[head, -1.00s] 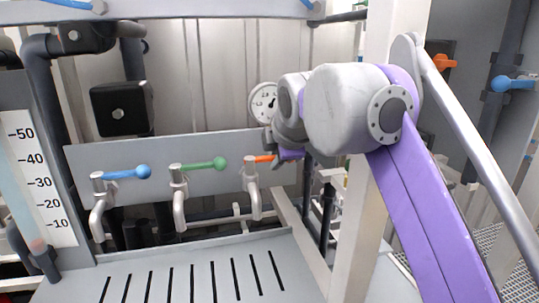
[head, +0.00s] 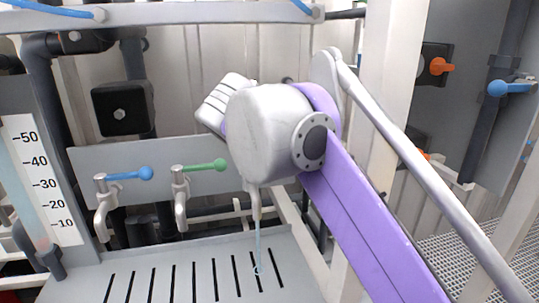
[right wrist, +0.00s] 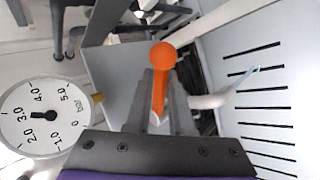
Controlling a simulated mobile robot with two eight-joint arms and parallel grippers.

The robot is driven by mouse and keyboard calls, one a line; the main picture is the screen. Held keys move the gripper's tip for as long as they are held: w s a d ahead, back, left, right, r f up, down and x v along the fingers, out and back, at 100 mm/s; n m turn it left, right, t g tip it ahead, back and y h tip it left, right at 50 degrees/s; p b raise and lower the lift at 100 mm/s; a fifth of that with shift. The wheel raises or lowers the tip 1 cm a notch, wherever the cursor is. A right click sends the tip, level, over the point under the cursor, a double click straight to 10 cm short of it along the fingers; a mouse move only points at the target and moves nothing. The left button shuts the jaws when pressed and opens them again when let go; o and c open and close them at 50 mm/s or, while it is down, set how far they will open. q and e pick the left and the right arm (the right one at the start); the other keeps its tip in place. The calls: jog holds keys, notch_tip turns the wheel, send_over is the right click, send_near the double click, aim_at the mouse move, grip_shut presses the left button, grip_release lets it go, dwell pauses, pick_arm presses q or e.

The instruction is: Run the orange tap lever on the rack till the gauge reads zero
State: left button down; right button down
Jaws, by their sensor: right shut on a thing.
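The orange tap lever (right wrist: 159,92) with its round ball end stands between the fingers of my right gripper (right wrist: 162,90), which is shut on it, in the right wrist view. In the head view my own arm hides the lever and gripper. The orange tap's spout (head: 255,203) shows below my arm, and a thin stream of water (head: 258,243) falls from it to the slotted tray (head: 215,262). The round white gauge (right wrist: 45,117) is at the left of the right wrist view; its short dark needle seems to point near 3. My left gripper is out of view.
The blue-lever tap (head: 128,174) and green-lever tap (head: 203,166) stand left of my arm on the same grey panel. A white upright post (head: 385,120) stands to the right. A level scale (head: 45,180) is at far left.

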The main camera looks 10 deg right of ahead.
jog(key=a+m+g+h, duration=0.1)
jog(key=m, duration=0.1)
jog(key=s+a+m+g+h, duration=0.1)
jog(key=m+g, duration=0.1)
jog(key=m, duration=0.1)
jog(key=s+a+m+g+h, duration=0.1)
jog(key=m, duration=0.1)
jog(key=shift+m+g+h, duration=0.3)
jog(key=shift+h, duration=0.1)
jog(key=c, duration=0.8)
grip_release()
jog(key=shift+f, duration=0.1)
jog(key=shift+s+d, duration=0.1)
